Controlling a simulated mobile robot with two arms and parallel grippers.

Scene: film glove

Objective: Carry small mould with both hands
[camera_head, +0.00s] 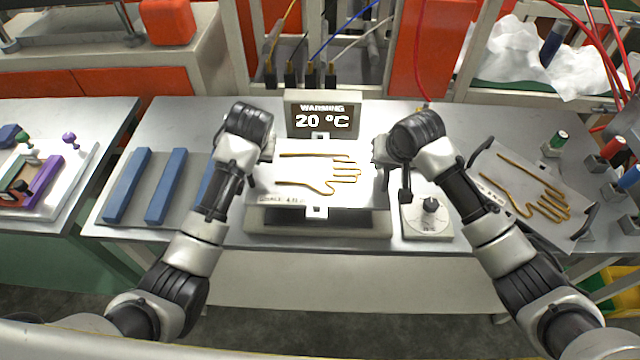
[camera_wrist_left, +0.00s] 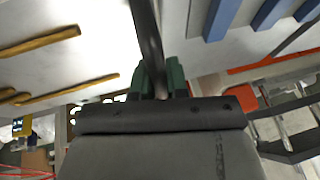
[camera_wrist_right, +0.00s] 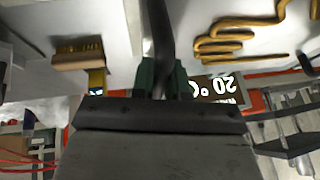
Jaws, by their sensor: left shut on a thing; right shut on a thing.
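The small mould (camera_head: 318,197) is a flat pale plate with a brown-gold hand outline. In the head view it is level above the warming station (camera_head: 335,222), below the display that reads 20 °C (camera_head: 323,120). My left gripper (camera_head: 258,172) is shut on a dark handle at the mould's left side. My right gripper (camera_head: 385,165) is shut on the handle at its right side. The left wrist view shows the dark handle (camera_wrist_left: 147,35) between the fingers, and the right wrist view shows the other handle (camera_wrist_right: 160,35). I cannot tell whether the mould touches the station.
A second, larger plate with a hand outline (camera_head: 532,200) lies to the right. A dial box (camera_head: 428,219) stands right of the station. Blue bars (camera_head: 165,187) lie on a grey plate at left. Several connectors (camera_head: 311,75) hang behind the display.

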